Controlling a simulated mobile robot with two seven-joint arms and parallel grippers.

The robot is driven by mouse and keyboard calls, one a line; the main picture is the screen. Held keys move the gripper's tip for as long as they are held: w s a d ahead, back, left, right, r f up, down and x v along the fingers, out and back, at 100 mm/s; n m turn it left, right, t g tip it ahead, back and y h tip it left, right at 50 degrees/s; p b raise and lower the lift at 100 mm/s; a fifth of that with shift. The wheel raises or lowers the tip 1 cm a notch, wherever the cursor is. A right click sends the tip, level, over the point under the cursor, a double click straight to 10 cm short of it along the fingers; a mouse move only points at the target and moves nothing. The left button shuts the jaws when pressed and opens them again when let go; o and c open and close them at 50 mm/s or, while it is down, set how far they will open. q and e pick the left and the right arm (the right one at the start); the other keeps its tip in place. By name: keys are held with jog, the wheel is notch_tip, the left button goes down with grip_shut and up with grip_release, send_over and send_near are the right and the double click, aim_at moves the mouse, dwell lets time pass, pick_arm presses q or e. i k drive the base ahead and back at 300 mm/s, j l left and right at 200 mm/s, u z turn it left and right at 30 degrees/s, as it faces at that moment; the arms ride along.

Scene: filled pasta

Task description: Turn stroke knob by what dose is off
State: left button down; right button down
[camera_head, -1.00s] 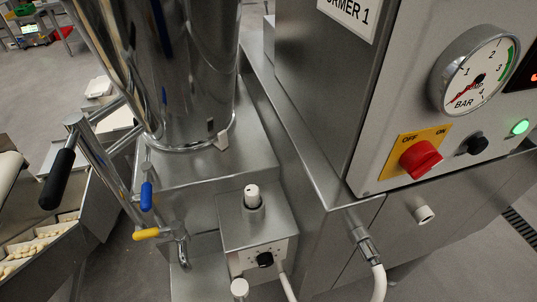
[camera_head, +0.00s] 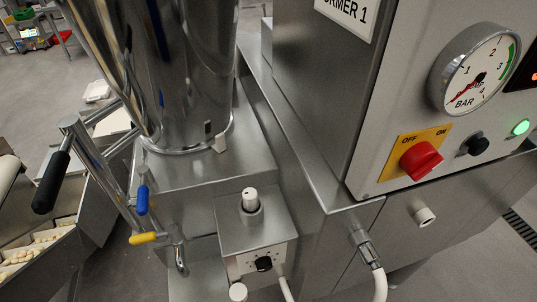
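A small black knob (camera_head: 264,263) sits on the front face of a steel box (camera_head: 238,232), on a pale plate with small marks. The marks are too small to read, and I cannot tell where the knob points. A white cylindrical knob (camera_head: 250,198) stands upright on top of the same box. A dose reading is not legible in this view. Neither of my grippers is in view.
The FORMER 1 cabinet at right carries a pressure gauge (camera_head: 475,70), a red OFF/ON switch (camera_head: 421,160), a black button (camera_head: 475,146) and a lit green lamp (camera_head: 521,127). A black-handled lever (camera_head: 51,182), blue handle (camera_head: 142,200) and yellow handle (camera_head: 142,238) stand left. A white hose (camera_head: 379,285) runs low.

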aim_at(263, 264)
jog(key=k+l+z, duration=0.1)
jog(key=l+z, duration=0.9)
jog(key=l, duration=0.25)
